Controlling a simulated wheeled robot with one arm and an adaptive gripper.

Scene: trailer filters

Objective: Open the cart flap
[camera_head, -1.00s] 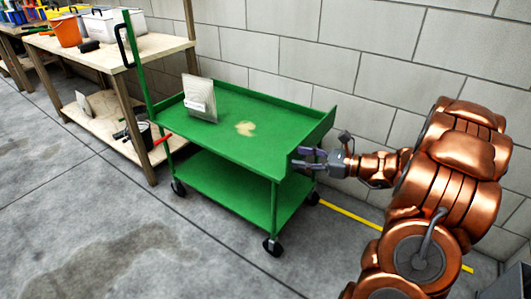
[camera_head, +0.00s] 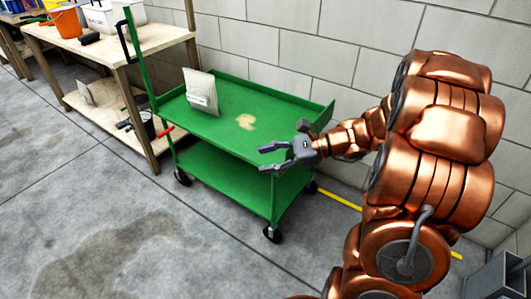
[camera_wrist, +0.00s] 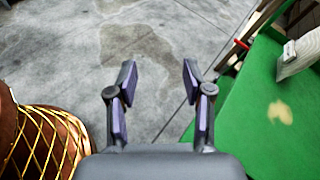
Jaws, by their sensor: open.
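The green cart (camera_head: 215,125) stands by the block wall, with an open top deck and a lower shelf (camera_head: 220,178). Its raised end panel, the flap (camera_head: 322,117), is at the right end; its far part shows upright, and my gripper and wrist cover the near part. My gripper (camera_head: 266,157) is open and empty at the cart's near right corner, pointing left. In the wrist view the open fingers (camera_wrist: 158,68) have only floor between them, and the cart deck (camera_wrist: 255,110) lies to their right. I cannot tell whether any finger touches the cart.
A pale labelled filter (camera_head: 201,91) stands on the deck near its left end. A wooden workbench (camera_head: 165,45) with an orange bucket (camera_head: 64,22) is behind on the left. The wall (camera_head: 300,45) is close behind the cart. The floor in front (camera_head: 120,225) is clear.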

